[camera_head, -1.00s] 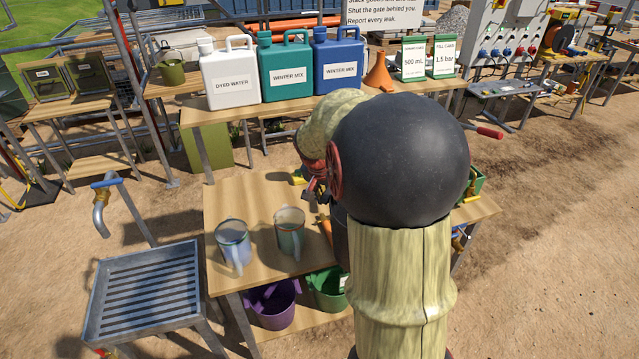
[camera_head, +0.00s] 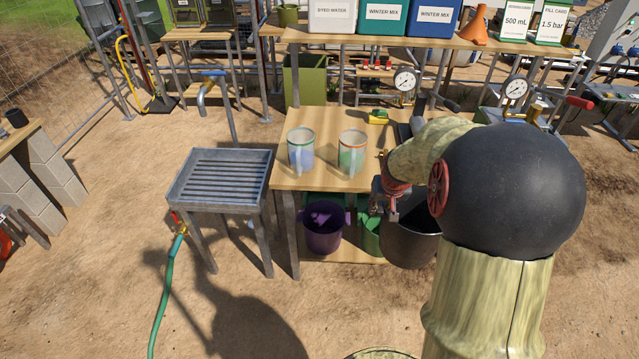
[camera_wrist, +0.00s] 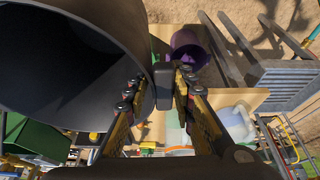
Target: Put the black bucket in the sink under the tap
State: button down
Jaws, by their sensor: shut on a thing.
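The black bucket (camera_head: 408,240) hangs in front of the wooden table's right part in the head view, partly hidden by my arm. My gripper (camera_head: 392,200) is at its rim. In the wrist view the bucket (camera_wrist: 70,65) fills the upper left, its mouth facing the camera, and my gripper (camera_wrist: 163,88) is shut on its rim or a lug there. The sink (camera_head: 222,180) is a grey slatted metal basin on legs, left of the table and empty. The tap (camera_head: 205,92) with a blue handle rises behind it. The sink also shows in the wrist view (camera_wrist: 285,82).
Two mugs (camera_head: 301,150) (camera_head: 352,152) stand on the table (camera_head: 325,182) between sink and bucket. A purple bucket (camera_head: 323,228) and a green bucket (camera_head: 369,232) are on the lower shelf. A green hose (camera_head: 163,290) hangs at the sink's front left. Open dirt lies in front.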

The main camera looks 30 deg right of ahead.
aim_at(222, 186)
jog(key=u, duration=0.9)
jog(key=i+u, duration=0.1)
jog(key=i, duration=1.25)
jog(key=i+j+z, duration=0.15)
jog(key=i, duration=0.4)
jog(key=i+j+z, duration=0.15)
jog(key=i, duration=0.45)
jog(key=z, duration=0.8)
